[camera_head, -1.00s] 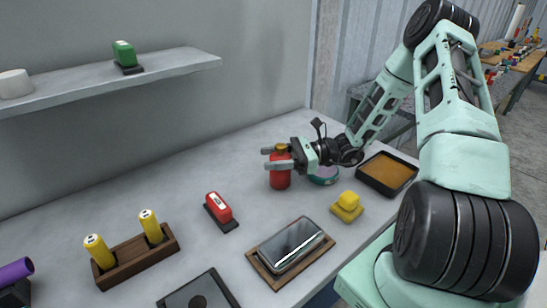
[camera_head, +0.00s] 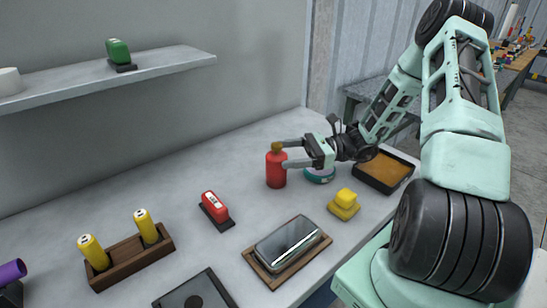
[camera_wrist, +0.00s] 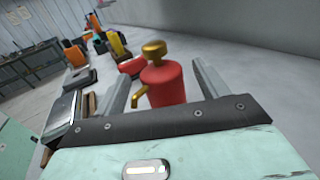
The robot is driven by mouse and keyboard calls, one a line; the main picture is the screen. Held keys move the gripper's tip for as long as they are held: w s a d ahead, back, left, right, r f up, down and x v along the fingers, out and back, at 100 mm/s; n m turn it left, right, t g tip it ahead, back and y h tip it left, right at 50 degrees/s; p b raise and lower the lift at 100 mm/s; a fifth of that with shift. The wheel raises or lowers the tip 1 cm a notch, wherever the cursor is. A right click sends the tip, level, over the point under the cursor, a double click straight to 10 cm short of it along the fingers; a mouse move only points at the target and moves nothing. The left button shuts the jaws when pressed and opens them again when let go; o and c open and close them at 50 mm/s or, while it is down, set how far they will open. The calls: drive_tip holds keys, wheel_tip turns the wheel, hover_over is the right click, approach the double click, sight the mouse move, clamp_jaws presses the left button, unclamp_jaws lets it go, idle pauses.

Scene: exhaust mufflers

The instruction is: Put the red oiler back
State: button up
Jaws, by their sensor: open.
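The red oiler (camera_head: 276,169) is a red can with a brass cap, standing upright on the grey bench near the wall. It also shows in the wrist view (camera_wrist: 166,86), with its brass spout pointing down to the left. My gripper (camera_head: 283,154) is open, just to the right of the oiler. In the wrist view the two fingers (camera_wrist: 160,88) reach along either side of the can, with gaps visible beside it. A teal round dish (camera_head: 320,174) lies on the bench behind the gripper, partly hidden by it.
A brown-filled black tray (camera_head: 384,172) and a yellow block (camera_head: 344,204) lie to the right. A shelf (camera_head: 165,64) hangs above.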

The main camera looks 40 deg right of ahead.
drive_tip(key=v, duration=0.6)
drive_tip(key=shift+s+d+b, duration=0.15)
drive_tip(key=shift+d+b, duration=0.2)
drive_tip(key=shift+d, duration=0.1)
